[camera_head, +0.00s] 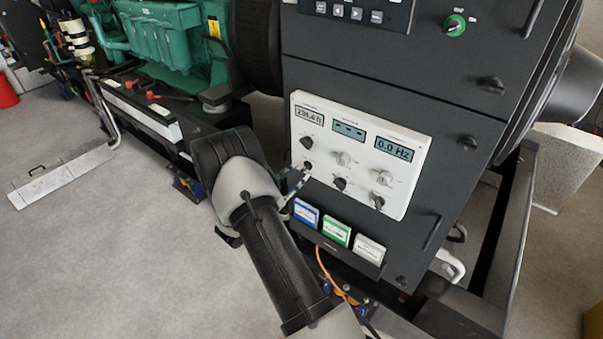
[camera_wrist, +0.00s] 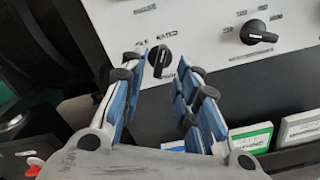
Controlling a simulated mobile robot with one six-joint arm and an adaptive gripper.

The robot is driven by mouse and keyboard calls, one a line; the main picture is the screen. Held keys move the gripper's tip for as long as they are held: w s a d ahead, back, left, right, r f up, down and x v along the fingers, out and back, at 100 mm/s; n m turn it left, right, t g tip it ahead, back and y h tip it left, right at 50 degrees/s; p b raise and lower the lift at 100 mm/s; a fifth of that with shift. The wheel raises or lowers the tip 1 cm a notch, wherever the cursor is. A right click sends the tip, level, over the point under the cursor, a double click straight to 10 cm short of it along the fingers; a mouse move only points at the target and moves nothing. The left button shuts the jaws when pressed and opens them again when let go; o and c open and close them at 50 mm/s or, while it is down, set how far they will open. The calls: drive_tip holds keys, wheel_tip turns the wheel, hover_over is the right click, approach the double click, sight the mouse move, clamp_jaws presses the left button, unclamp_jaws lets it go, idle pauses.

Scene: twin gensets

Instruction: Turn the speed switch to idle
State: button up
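The speed switch is a small black rotary knob (camera_wrist: 159,61) with a light pointer line, on a white panel. The lettering above it appears to read IDLE on the left and RATED on the right. Its handle stands nearly upright in the wrist view, leaning slightly right; I cannot tell its exact setting. My gripper (camera_wrist: 162,68) is open, with one blue-padded finger on each side of the knob and gaps showing. In the head view, the knob (camera_head: 308,166) is at the panel's lower left, just beyond my gripper's tips (camera_head: 298,181). Contact is not visible.
Other knobs sit close by on the white panel (camera_head: 407,150), including a black one (camera_head: 340,184) to the right. Blue, green and white boxes (camera_head: 337,232) stand in a holder below. The green engine (camera_head: 160,35) is at the upper left. Open floor lies at left.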

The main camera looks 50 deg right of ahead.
sight(303, 170)
drive_tip(key=shift+w+d, duration=0.15)
drive_tip(key=shift+d, duration=1.65)
drive_tip(key=shift+c, duration=0.5)
clamp_jaws()
